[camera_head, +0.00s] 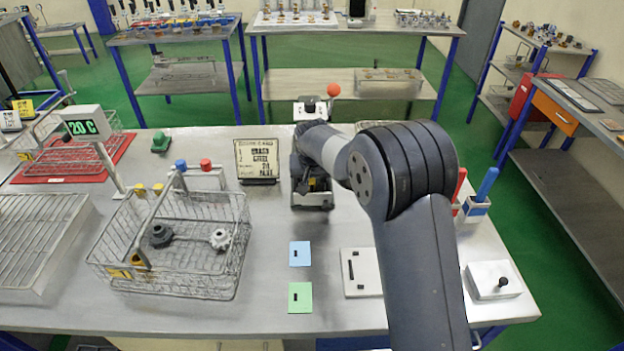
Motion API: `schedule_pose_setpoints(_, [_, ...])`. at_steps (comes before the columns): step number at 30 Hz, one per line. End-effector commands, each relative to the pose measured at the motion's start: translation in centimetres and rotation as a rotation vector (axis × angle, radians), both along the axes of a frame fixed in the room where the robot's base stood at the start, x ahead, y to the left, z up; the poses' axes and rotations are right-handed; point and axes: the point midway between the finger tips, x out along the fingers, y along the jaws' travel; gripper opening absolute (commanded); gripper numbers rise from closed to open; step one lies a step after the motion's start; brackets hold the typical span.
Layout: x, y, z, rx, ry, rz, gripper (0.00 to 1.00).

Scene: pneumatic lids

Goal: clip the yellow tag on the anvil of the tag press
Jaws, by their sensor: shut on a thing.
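The tag press (311,111) stands at the back middle of the bench, with a pale head and a lever ending in a red ball (333,89). My wrist covers much of the press, and the anvil cannot be made out clearly. My gripper (313,183) is at the press, low in front of it and partly merged with its dark parts. It is shut, with a small yellowish bit, seemingly the yellow tag, at its tips. Whether the tag touches the anvil cannot be told.
A blue tag (300,254) and a green tag (300,298) lie in front. A sign (257,160) stands close left of the press, a wire basket (170,285) farther left. A white slotted plate (361,273) and a joystick box (494,280) are at right.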

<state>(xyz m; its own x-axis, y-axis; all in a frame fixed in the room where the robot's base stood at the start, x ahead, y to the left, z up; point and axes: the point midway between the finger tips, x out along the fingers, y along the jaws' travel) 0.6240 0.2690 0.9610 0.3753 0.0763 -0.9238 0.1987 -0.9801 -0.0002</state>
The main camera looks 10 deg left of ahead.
Motion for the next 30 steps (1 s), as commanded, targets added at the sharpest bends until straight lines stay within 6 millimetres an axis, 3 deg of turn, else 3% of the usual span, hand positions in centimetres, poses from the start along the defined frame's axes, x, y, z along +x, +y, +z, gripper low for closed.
schedule_pose_setpoints(25, [-0.02, 0.0, -0.67, 0.0, 0.001, 0.0, 0.0])
schedule_pose_setpoints(26, [-0.02, 0.0, -0.67, 0.0, 0.001, 0.0, 0.17])
schedule_pose_setpoints(30, [-0.02, 0.0, -0.67, 0.0, 0.001, 0.0, 0.29])
